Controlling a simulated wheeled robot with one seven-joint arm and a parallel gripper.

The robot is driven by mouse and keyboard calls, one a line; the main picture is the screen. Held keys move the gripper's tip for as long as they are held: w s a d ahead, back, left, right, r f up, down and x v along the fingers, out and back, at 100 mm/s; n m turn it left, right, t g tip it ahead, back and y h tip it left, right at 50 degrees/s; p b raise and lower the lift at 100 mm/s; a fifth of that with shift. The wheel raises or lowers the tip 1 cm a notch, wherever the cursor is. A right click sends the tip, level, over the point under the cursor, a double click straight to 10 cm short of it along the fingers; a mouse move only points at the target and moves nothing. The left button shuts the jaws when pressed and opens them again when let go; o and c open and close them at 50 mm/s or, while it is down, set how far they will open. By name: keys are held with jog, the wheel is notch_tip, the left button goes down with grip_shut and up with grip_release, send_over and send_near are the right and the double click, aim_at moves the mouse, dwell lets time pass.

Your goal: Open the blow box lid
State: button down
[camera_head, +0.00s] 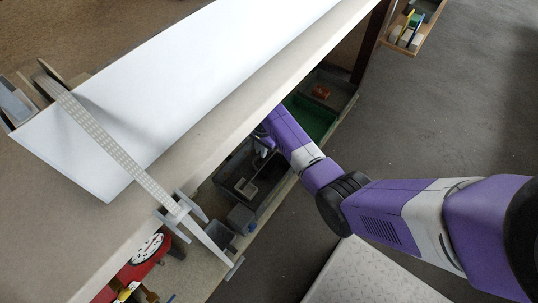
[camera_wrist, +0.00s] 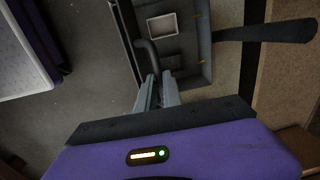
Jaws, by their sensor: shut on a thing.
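The blow box is a dark grey box (camera_head: 232,172) on the low shelf under the table in the head view. In the wrist view a dark grey panel (camera_wrist: 187,48) with a pale square on it fills the top middle, and it seems to be part of this box. A dark curved handle (camera_wrist: 150,56) stands at the panel's left side. My gripper (camera_wrist: 157,88) is shut with its grey fingers at the near end of this handle. The exact contact is partly hidden by the fingers. I cannot tell how far the lid is raised.
The tabletop (camera_head: 190,150) overhangs the shelf and the end of my arm. A green bin (camera_head: 311,117) stands beside the box. A dark lever-like bar (camera_wrist: 265,32) juts right in the wrist view. Open floor (camera_head: 445,110) lies to the right.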

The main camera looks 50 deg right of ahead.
jog(key=shift+w+a+r, duration=0.1)
jog(key=shift+w+r, duration=0.2)
jog(key=shift+w, duration=0.2)
jog(key=shift+w+r, duration=0.25)
jog(key=shift+w, duration=0.25)
jog(key=c, duration=1.5)
grip_release()
jog(key=shift+p, duration=0.3)
jog(key=shift+s, duration=0.1)
